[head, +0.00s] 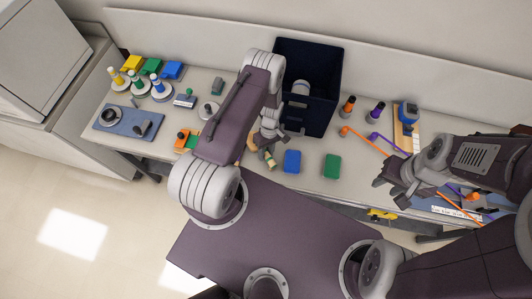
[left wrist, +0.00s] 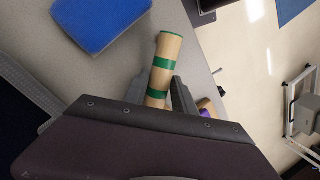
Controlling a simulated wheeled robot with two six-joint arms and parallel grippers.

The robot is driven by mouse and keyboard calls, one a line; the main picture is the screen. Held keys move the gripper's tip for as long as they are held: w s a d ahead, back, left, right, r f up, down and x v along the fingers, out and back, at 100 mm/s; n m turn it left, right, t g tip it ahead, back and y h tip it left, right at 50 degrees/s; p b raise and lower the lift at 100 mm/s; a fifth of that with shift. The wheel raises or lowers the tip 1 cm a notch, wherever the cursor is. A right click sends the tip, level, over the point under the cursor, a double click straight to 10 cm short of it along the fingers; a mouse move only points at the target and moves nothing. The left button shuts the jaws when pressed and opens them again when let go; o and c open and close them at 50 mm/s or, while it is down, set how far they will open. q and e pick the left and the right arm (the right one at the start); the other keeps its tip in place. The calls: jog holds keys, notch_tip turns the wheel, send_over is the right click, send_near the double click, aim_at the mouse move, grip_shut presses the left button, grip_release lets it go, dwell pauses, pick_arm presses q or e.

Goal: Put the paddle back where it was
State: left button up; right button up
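I cannot pick out with certainty which thing is the paddle. A tan wooden cylinder with green bands (left wrist: 163,68) lies between the fingers of my left gripper (left wrist: 161,82) in the left wrist view. The cylinder (head: 269,158) also shows in the head view, near the table's front edge below my left gripper (head: 268,138). The fingers flank it closely, but I cannot tell whether they grip it. My right gripper (head: 385,180) is over the right part of the table, near the orange and purple sticks. Its finger opening is unclear.
A dark blue bin (head: 308,85) stands at the back. A blue pad (head: 292,161) and a green pad (head: 332,166) lie at the front. An orange stick (head: 366,141) and several pegs are at the right. Cups and stands on a blue mat (head: 127,124) are at the left.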

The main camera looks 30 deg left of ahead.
pick_arm(q)
jog(key=shift+o, duration=0.9)
jog(key=shift+r, duration=0.1)
